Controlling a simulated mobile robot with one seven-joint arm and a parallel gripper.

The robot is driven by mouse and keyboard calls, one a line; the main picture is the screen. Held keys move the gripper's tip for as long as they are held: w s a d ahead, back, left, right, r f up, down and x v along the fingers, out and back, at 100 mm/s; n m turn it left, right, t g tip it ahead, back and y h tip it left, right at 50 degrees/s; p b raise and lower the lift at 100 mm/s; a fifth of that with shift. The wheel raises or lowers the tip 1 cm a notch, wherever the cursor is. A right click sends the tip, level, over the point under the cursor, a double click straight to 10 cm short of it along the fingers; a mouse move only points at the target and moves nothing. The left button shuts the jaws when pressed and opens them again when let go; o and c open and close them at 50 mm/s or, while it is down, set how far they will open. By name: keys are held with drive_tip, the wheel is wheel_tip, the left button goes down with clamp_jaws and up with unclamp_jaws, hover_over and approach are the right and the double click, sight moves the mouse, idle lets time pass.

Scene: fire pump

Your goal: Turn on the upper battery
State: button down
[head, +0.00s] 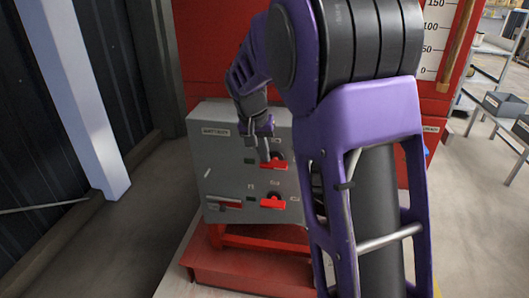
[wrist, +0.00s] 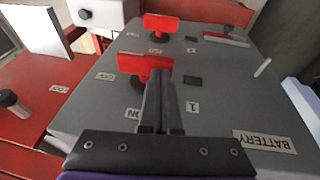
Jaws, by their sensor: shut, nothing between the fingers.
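The grey battery box (head: 225,150) stands in the middle of the head view, with two red switch handles on its front. The upper handle (head: 274,163) lies roughly level; in the wrist view it is the nearer red handle (wrist: 143,66). The lower handle (head: 272,202) is also roughly level and shows farther off in the wrist view (wrist: 161,23). My gripper (head: 264,156) is shut and empty, its fingertips (wrist: 160,78) right at the upper handle. I cannot tell whether they touch it. The fingers hide part of the handle's edge.
A "BATTERY" label (wrist: 265,141) and an "ON" label (wrist: 133,112) are on the box face. A red base (head: 250,272) lies under the box. My arm hides the box's right side. A pale post (head: 85,100) stands left, with clear floor between.

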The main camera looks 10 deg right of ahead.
drive_tip(key=shift+a+f, duration=0.1)
drive_tip(key=shift+a, duration=0.05)
drive_tip(key=h, duration=0.1)
drive_tip(key=g+h+p, duration=0.1)
drive_tip(key=shift+w+a+f+h+p, duration=0.2)
drive_tip(key=shift+a+f+h+p, duration=0.1)
drive_tip(key=shift+a+f+h, duration=0.1)
drive_tip(key=h, duration=0.1)
drive_tip(key=f+g+h, duration=0.1)
drive_tip(key=n+h, duration=0.1)
drive_tip(key=h, duration=0.1)
drive_tip(key=shift+w+a+f+g+p, duration=0.15)
drive_tip(key=shift+a+f+g+p, duration=0.15)
drive_tip(key=shift+a+p, duration=0.1)
drive_tip(key=f+h, duration=0.1)
drive_tip(key=g+h, duration=0.1)
drive_tip(key=h, duration=0.1)
drive_tip(key=shift+f+n+h, duration=0.3)
drive_tip(key=shift+f+n, duration=0.05)
drive_tip(key=shift+n, duration=0.05)
drive_tip(key=h+b, duration=0.1)
drive_tip(key=f+h, duration=0.1)
drive_tip(key=shift+d+n+g+h+b, duration=0.1)
drive_tip(key=shift+n+g+h+b, duration=0.2)
drive_tip(key=shift+b, duration=0.1)
